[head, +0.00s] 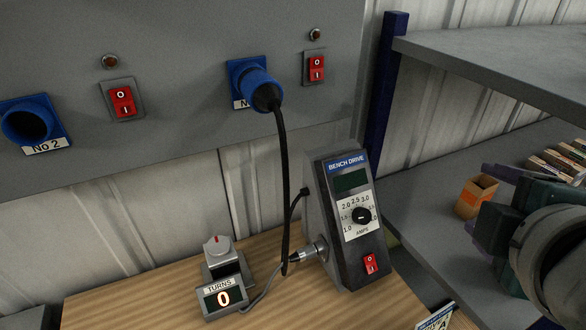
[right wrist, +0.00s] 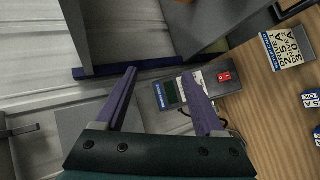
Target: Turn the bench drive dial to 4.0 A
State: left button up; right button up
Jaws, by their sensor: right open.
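The bench drive (head: 325,225) is a grey box standing tilted back on the wooden bench, with a dark display (head: 351,180) showing no readable figures. Its black dial (head: 361,216) sits on a white AMPS scale running from 1.0 up; I cannot tell where its mark points. A red switch (head: 370,264) is below the dial. My right gripper (head: 477,200) is open and empty, right of the drive and apart from it. In the right wrist view the gripper (right wrist: 158,73) has the drive's display (right wrist: 168,92) between and behind its fingers; the right finger hides the dial. My left gripper is out of view.
A turns counter (head: 222,298) reading 0 stands left of the drive. A black cable hangs from a blue plug (head: 258,88) in the wall panel. Grey shelves (head: 440,170) are at right, holding an orange box (head: 476,197).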

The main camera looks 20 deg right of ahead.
jog(key=w+a+f+n+t+b, duration=0.1)
jog(key=w+f+n+t+b, duration=0.3)
jog(key=f+n+b, duration=0.7)
pick_arm(q)
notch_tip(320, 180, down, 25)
jog(key=b, duration=1.1)
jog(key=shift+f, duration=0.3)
pick_arm(e)
jog(key=n+t+y, duration=0.1)
jog(key=n+t, duration=0.2)
jog(key=n, duration=0.1)
send_near(364, 219)
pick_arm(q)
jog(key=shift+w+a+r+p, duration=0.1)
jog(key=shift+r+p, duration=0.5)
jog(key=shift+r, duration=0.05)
pick_arm(e)
jog(key=x, duration=0.8)
jog(key=shift+w+d, duration=0.2)
jog(key=shift+w, duration=0.1)
grip_shut()
